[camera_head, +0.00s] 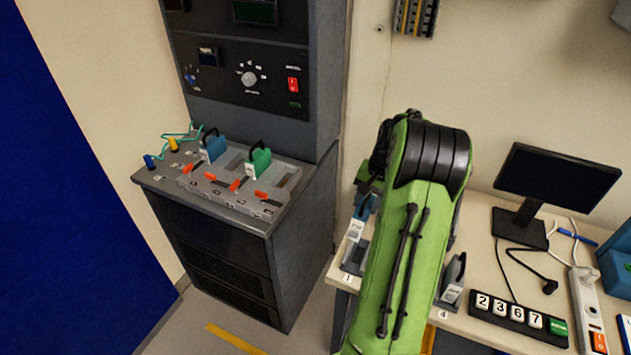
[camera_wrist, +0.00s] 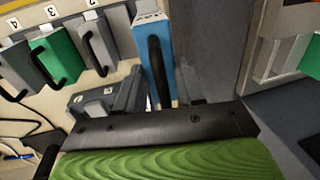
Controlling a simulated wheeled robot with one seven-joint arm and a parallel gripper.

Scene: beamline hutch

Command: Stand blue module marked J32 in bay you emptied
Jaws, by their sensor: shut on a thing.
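A blue module (camera_head: 362,211) with a white label shows left of my arm in the head view, above the grey stand (camera_head: 352,257) at number 1. The label is too small to read surely. In the wrist view my gripper (camera_wrist: 158,88) is shut on this blue module (camera_wrist: 168,45) at its dark handle. I cannot tell whether its foot is clear of the stand. The bay tray (camera_head: 232,207) on the cabinet holds another blue module (camera_head: 213,147) and a green module (camera_head: 259,161). Open bays show between them and at right.
Several red levers line the tray's front; yellow and blue plugs (camera_head: 150,161) with cables sit at its left. A grey module (camera_head: 454,275) stands at number 4. A monitor (camera_head: 556,180), a number strip (camera_head: 516,318) and a power strip (camera_head: 588,310) occupy the table's right.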

